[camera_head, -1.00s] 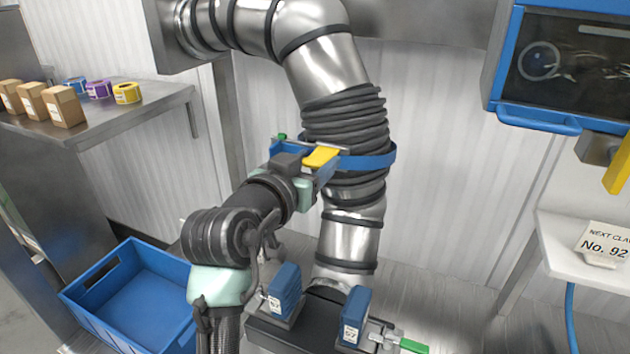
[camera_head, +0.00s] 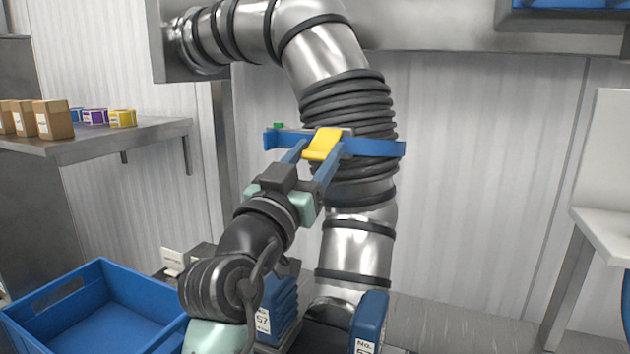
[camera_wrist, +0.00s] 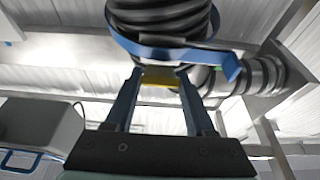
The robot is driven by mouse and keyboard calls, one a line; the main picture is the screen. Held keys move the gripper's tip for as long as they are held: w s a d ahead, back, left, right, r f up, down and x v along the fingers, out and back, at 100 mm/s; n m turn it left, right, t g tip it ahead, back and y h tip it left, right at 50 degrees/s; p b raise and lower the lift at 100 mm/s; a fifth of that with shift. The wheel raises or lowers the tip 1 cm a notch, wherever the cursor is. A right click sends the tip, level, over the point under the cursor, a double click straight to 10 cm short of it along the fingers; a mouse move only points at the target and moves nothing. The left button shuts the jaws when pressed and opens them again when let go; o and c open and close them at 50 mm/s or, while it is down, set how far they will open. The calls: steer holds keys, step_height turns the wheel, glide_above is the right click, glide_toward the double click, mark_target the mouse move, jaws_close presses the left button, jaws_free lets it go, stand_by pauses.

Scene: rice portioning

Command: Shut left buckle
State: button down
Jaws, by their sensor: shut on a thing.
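A blue strap (camera_head: 372,147) goes around the ribbed grey sleeve of the bent metal pipe (camera_head: 355,250). Its buckle has a yellow lever (camera_head: 325,143), at the strap's front left. My gripper (camera_head: 318,153) reaches up to it from the lower left, with its blue fingers shut on the yellow lever. In the wrist view the yellow lever (camera_wrist: 160,77) sits between the two fingertips, just under the strap (camera_wrist: 150,48). The fingers hide part of the buckle, so I cannot tell whether its latch is closed. A small green piece (camera_head: 279,125) shows at the strap's left end.
A blue crate (camera_head: 62,290) stands at the lower left. Blue labelled blocks (camera_head: 371,318) stand below by the pipe's foot. A white ledge (camera_head: 605,225) is at the right.

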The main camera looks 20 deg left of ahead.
steer(key=shift+f+t+b, duration=0.15)
steer(key=shift+t+b, duration=0.15)
steer(key=shift+b, duration=0.35)
steer(key=shift+c, duration=1.2)
jaws_free()
steer(key=b+v, duration=0.2)
steer(key=v, duration=1.1)
